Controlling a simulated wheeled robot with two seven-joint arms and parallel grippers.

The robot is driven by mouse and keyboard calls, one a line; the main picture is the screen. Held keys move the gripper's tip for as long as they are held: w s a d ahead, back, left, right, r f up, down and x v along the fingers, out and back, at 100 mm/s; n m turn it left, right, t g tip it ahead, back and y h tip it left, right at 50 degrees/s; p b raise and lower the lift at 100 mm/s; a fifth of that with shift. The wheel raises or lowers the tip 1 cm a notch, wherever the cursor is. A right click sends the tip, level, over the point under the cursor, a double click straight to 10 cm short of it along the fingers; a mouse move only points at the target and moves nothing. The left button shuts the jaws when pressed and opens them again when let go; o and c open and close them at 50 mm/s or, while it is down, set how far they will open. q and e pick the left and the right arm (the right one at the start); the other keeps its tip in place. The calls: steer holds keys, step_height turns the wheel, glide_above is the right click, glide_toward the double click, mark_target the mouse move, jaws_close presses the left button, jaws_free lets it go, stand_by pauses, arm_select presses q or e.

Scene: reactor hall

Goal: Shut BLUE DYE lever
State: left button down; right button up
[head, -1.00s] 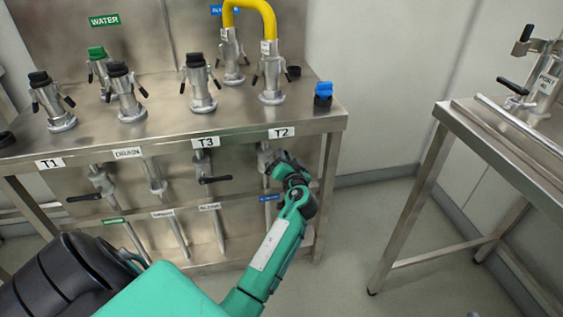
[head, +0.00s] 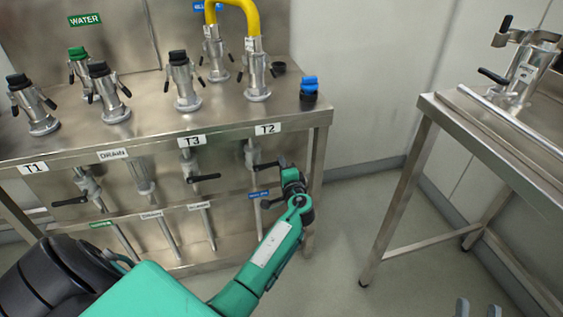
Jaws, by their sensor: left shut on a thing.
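The BLUE DYE lever (head: 265,167) is a black handle on the valve under the T2 tag (head: 267,128). It points to the right, roughly across its vertical pipe. A small blue label (head: 258,195), too small to read clearly, is on the pipe below. My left gripper (head: 281,163), on the green arm, is shut on the outer end of this lever. The gripper body hides the lever's tip. My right gripper (head: 478,309) shows only as two grey fingertips at the bottom edge, apart, with nothing visible between them.
Other black levers sit under T3 (head: 205,178) and T1 (head: 70,201). The steel bench (head: 140,132) carries several couplings, a yellow hose (head: 252,15) and a blue-topped plug (head: 309,92). A bench leg (head: 317,165) stands just right of my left gripper. Another steel table (head: 440,100) is at right.

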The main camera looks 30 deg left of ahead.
arm_select(q)
steer(key=shift+f+m, duration=0.45)
steer(key=shift+m, duration=0.05)
arm_select(e)
steer(key=shift+a+f+g, duration=0.1)
steer(key=shift+f+g, duration=0.2)
steer(key=shift+f, duration=0.35)
arm_select(q)
steer(key=c, duration=1.4)
jaws_free()
steer(key=shift+o, duration=0.2)
arm_select(e)
steer(key=shift+r, duration=0.35)
steer(key=shift+w, duration=0.1)
